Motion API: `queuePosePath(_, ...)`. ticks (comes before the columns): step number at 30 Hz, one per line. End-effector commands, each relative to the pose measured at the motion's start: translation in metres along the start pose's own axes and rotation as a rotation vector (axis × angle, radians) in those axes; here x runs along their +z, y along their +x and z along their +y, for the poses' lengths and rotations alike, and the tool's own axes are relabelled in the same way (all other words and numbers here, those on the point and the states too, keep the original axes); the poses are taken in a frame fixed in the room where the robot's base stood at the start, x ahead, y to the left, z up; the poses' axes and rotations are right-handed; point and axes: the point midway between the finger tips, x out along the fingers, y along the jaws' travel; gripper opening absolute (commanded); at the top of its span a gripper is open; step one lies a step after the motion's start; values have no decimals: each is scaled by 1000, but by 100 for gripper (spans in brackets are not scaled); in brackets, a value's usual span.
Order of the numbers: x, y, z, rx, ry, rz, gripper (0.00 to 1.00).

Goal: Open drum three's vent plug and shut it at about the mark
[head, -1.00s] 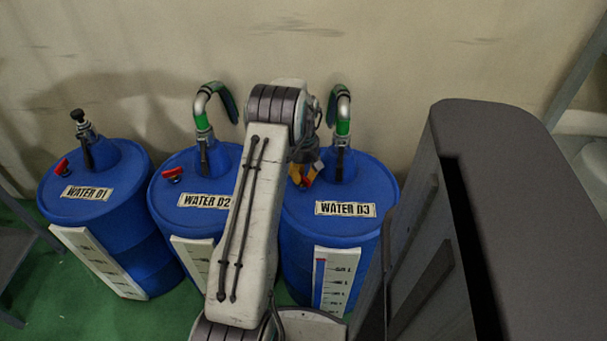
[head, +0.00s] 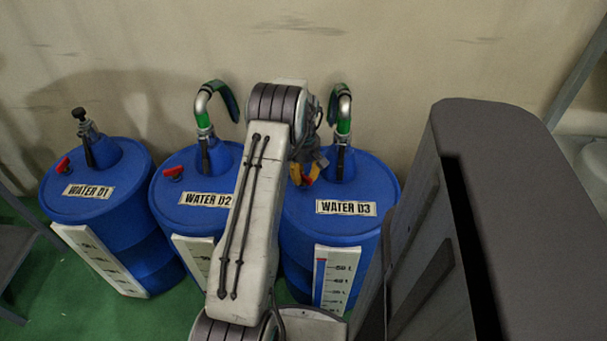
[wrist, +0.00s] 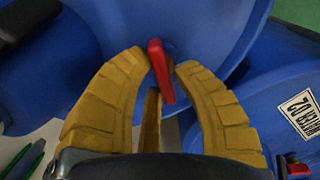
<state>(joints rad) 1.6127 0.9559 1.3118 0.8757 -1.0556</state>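Drum three, labelled WATER D3 (head: 346,208), is a blue drum right of my forearm; its top also fills the upper middle of the wrist view (wrist: 195,25). Its vent plug has a red handle (wrist: 160,72), standing between my yellow fingers in the wrist view. My gripper (wrist: 162,62) is open around the handle, with a small gap at the right fingertip; contact at the left fingertip is unclear. In the head view my gripper (head: 308,172) is just above the drum top. The drum's white gauge (head: 338,290) shows a blue column with red near its top.
Drum WATER D2 (head: 178,222) stands close at the left, partly behind my arm, and WATER D1 (head: 130,225) beyond it. A curved green and metal pipe (head: 344,115) rises from drum three behind my gripper. A large grey cabinet (head: 520,200) stands close on the right.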

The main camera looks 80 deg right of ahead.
Motion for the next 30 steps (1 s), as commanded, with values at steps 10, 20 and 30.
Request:
queuePosePath(10,0,-1,0,1,0,1,45)
queuePosePath(20,-1,-17,1,4,0,2,45)
queuePosePath(30,-1,-74,1,5,0,3,45)
